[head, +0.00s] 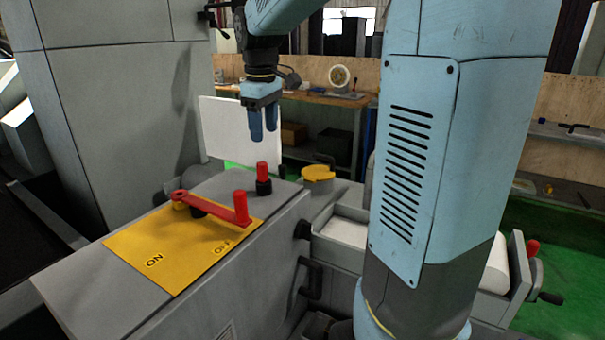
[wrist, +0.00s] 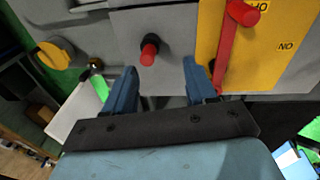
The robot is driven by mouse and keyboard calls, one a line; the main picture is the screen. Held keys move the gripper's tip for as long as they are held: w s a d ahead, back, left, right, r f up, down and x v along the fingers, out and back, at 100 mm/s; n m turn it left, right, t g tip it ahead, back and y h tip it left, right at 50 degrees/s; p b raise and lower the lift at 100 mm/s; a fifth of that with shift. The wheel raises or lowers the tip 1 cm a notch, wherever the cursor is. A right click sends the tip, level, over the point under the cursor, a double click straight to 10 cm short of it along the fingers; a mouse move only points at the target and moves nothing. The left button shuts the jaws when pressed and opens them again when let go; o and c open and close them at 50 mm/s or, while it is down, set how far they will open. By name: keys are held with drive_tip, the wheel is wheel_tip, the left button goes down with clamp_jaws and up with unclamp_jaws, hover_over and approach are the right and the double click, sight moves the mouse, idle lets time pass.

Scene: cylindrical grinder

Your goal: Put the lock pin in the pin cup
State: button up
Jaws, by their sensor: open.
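The lock pin (head: 262,172) looks like a short red knob in a black collar, upright on the grey cabinet top beside the yellow plate. It also shows in the wrist view (wrist: 149,53), beyond my fingertips and nearly centred between them. A round yellow part (head: 318,174), which may be the pin cup, sits right of and behind the pin; the wrist view shows it at upper left (wrist: 57,53). I cannot tell whether it is hollow. My gripper (head: 264,138) points down above the pin, apart from it. Its blue fingers (wrist: 160,75) are open and empty.
A red lever (head: 218,207) with an upright red handle lies over the yellow ON/OFF plate (head: 165,250), close to the pin. A pale upright panel (head: 235,130) stands behind. A tall grey housing (head: 120,100) rises at left. Open air surrounds my gripper.

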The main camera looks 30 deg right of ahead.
drive_tip(key=s+f+m+t, duration=0.2)
drive_tip(key=s+m, duration=0.2)
drive_tip(key=s, duration=0.7)
drive_tip(key=s+f+m+t, duration=0.2)
drive_tip(key=s+m, duration=0.1)
drive_tip(key=s, duration=0.8)
drive_tip(key=shift+s+d+f+m, duration=0.15)
drive_tip(key=shift+s+d+m, duration=0.15)
drive_tip(key=shift+m, duration=0.1)
drive_tip(key=shift+w, duration=0.1)
drive_tip(key=shift+c, duration=0.4)
